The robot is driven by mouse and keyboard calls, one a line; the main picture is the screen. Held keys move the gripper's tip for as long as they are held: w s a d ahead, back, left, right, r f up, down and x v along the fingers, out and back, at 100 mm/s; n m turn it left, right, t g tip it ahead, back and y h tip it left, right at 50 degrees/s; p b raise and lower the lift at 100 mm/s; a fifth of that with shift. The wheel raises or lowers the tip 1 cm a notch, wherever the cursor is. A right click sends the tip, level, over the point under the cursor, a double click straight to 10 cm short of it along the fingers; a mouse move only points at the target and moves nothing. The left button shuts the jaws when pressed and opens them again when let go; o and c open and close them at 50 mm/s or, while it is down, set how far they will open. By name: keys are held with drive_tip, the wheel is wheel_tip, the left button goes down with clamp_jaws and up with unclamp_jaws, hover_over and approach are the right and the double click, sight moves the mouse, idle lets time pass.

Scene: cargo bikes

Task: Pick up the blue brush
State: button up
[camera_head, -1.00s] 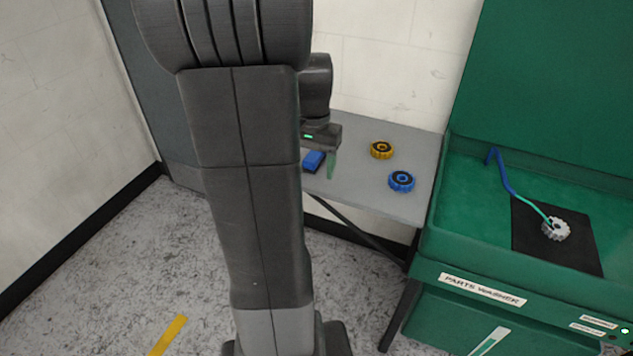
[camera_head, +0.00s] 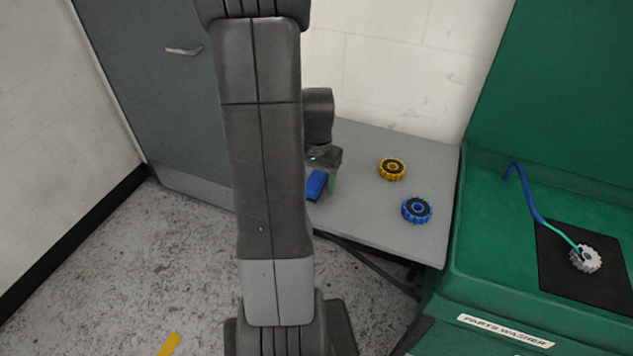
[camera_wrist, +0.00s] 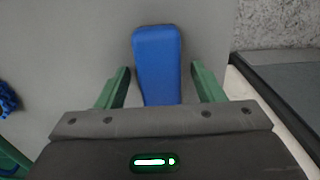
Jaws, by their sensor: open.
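The blue brush (camera_head: 316,184) lies on the grey table (camera_head: 375,225), partly hidden behind my arm in the head view. In the wrist view the brush (camera_wrist: 157,62) shows as a blue block with rounded corners. Its near end runs down between the two green fingers of my gripper (camera_wrist: 160,88) and out of sight behind the gripper body. The fingers are open, one on each side of the brush, with a gap on both sides. In the head view my gripper (camera_head: 325,178) is low over the table at the brush.
A yellow cogged wheel (camera_head: 393,168) and a blue cogged wheel (camera_head: 417,210) lie on the table, right of the brush. A green parts washer (camera_head: 490,270) stands at the right, with a grey gear (camera_head: 585,259) on its black mat. The wall is behind.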

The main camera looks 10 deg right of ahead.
sight(316, 177)
drive_tip(key=shift+c, duration=0.4)
drive_tip(key=c, duration=1.1)
drive_tip(key=shift+r, duration=0.1)
wheel_tip(316, 177, up, 10)
drive_tip(key=shift+f, duration=0.1)
drive_tip(key=o, duration=0.5)
drive_tip(key=shift+c, duration=1.4)
drive_tip(key=shift+a, duration=0.1)
